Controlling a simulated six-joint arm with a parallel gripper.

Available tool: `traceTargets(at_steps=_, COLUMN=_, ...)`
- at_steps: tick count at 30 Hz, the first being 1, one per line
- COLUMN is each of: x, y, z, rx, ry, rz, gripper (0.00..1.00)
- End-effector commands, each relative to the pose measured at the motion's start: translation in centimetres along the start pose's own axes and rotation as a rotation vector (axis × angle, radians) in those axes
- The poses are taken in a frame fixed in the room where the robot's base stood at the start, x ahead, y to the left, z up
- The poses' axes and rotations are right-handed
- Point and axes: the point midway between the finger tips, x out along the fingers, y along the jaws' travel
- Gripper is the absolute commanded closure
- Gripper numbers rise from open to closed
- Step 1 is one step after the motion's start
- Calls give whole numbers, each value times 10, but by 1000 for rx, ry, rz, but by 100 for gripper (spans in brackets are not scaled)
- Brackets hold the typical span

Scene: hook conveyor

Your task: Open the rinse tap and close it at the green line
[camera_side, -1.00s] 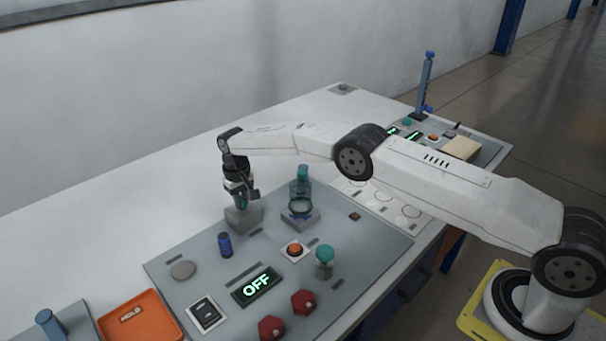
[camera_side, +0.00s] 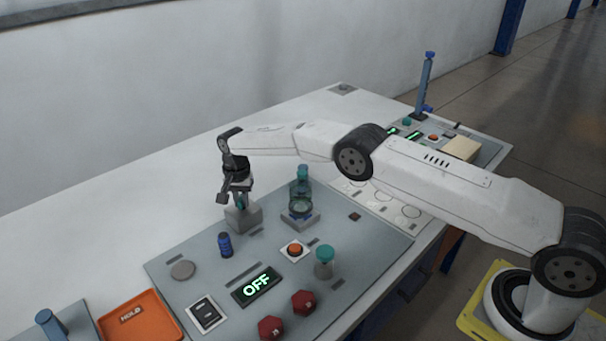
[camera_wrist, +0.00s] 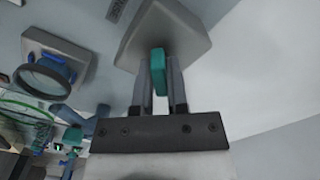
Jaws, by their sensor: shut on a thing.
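The rinse tap is a grey block (camera_side: 243,217) with a teal handle (camera_side: 241,201), at the back of the grey panel. The wrist view shows the teal handle (camera_wrist: 159,72) between the two fingers and the block (camera_wrist: 172,38) beyond them. My gripper (camera_side: 240,204) points down and is shut on the handle. A clear vessel (camera_side: 300,203) with a teal top stands on a grey base just right of the tap. In the wrist view a dark ring (camera_wrist: 52,72) and a thin bright green curve show at the left. The liquid level is too small to read.
A blue knob (camera_side: 225,244) stands in front of the tap. A lit OFF display (camera_side: 257,287), an orange button (camera_side: 294,250), a teal-topped post (camera_side: 324,260) and red knobs (camera_side: 303,302) lie nearer the front. An orange tray (camera_side: 140,318) is at front left. White table behind the tap is clear.

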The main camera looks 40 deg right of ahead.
Motion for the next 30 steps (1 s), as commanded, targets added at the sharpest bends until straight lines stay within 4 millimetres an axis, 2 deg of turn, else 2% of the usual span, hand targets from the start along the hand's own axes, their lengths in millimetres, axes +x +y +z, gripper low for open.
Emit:
traceTargets(at_steps=12, x=0, y=0, z=-1, rx=268, ry=1, rz=1, gripper=100)
traceTargets(at_steps=30, x=0, y=0, z=-1, rx=276, ry=1, rz=0, gripper=100)
